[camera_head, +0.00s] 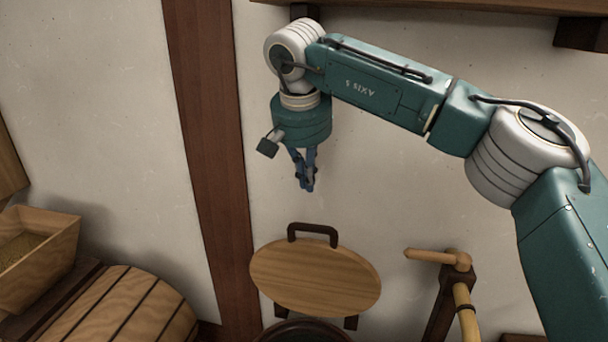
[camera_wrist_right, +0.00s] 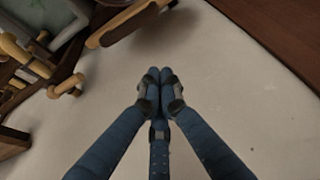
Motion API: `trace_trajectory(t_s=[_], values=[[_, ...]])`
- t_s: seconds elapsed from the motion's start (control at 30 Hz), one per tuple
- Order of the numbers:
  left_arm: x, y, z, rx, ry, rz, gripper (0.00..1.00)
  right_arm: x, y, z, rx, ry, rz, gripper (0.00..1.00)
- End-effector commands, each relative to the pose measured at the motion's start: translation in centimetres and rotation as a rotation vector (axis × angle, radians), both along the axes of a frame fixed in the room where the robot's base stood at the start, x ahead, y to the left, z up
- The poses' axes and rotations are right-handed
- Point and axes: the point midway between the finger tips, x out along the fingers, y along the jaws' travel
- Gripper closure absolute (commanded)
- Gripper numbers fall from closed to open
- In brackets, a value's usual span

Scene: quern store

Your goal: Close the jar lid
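The round wooden lid (camera_head: 315,277) stands tilted up in front of the pale wall in the head view, with a dark handle (camera_head: 313,231) at its top edge. Two dark brackets show under its lower edge. The dark rim of the jar (camera_head: 305,326) shows below the lid, and the rest of the jar is cut off by the frame. My right gripper (camera_head: 306,186) hangs above the lid, apart from it, fingers down. In the right wrist view its blue fingertips (camera_wrist_right: 158,78) meet with nothing between them. My left gripper is not in view.
A wooden crank or peg handle (camera_head: 432,256) on a dark post stands right of the lid. A dark timber post (camera_head: 212,150) runs up the wall. A wooden barrel-like piece (camera_head: 120,310) and a box of grain (camera_head: 45,250) are at left. A shelf edge (camera_head: 450,5) is above.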

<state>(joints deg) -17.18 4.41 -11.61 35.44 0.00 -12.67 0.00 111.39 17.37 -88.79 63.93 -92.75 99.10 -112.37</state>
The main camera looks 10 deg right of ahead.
Motion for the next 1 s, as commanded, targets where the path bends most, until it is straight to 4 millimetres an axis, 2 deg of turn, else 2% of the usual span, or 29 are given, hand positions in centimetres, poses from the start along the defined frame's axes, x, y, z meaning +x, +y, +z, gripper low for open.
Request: trace_trajectory(t_s=[0.3, 0.6, 1.0], values=[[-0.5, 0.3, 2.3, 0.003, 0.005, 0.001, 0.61, 2.0, -0.9, -6.4, 0.003, 0.004, -0.002, 1.0], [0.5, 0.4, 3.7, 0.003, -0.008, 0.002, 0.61, -1.3, 0.6, -6.2, 0.002, 0.0, 0.001, 1.0], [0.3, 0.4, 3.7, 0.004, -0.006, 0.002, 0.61, -1.7, 0.8, -6.4, 0.003, 0.001, -0.002, 1.0]])
